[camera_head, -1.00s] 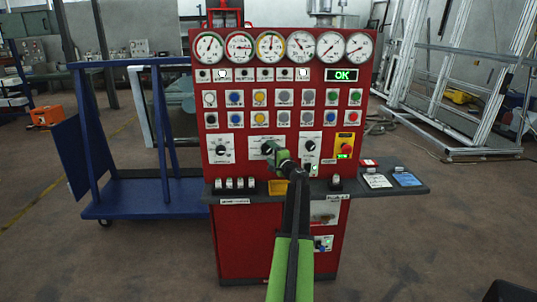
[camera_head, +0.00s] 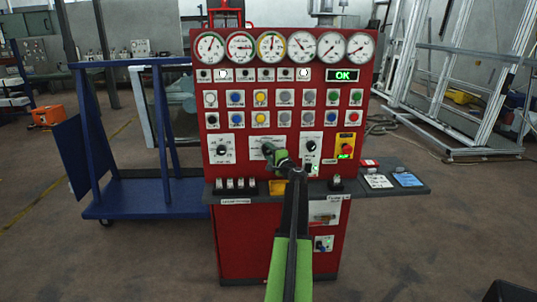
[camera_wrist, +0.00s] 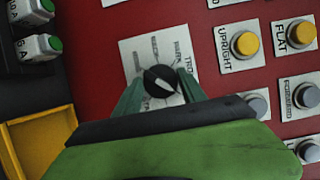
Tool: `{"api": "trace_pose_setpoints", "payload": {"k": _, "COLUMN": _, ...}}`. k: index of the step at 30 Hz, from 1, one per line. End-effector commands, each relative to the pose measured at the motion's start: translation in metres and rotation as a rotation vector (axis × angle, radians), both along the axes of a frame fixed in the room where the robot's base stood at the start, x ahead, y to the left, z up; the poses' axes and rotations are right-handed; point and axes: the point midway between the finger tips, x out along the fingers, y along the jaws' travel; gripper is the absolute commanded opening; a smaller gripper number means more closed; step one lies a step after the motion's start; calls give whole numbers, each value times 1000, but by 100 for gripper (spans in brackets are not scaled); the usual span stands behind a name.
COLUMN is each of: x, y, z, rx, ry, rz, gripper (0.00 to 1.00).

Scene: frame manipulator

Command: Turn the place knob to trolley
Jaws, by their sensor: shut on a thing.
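The place knob (camera_wrist: 161,78) is a black round knob on a white label plate (camera_wrist: 136,52) on the red panel. In the wrist view the plate's words are partly hidden, with "TRO" readable at its right side. My gripper (camera_wrist: 160,86) has its green fingers on either side of the knob and is shut on it. The knob's pointer direction is hard to read. In the head view my gripper (camera_head: 272,153) reaches the plate (camera_head: 256,144) in the panel's lower middle and hides most of the knob.
Another black knob (camera_head: 221,149) is to the left and one (camera_head: 311,146) to the right. A red stop button (camera_head: 346,149) is farther right. Rows of push buttons lie above. A dark ledge (camera_head: 408,188) with switches and a yellow box (camera_head: 277,188) runs below.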

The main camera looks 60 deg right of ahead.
Motion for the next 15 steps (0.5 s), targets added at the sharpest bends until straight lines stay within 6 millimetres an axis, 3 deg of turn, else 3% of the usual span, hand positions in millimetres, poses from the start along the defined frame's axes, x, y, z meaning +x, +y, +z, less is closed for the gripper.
{"api": "trace_pose_setpoints", "payload": {"k": 15, "x": -1, "y": -11, "z": 8, "rx": -147, "ry": 205, "rz": -9, "gripper": 8}}
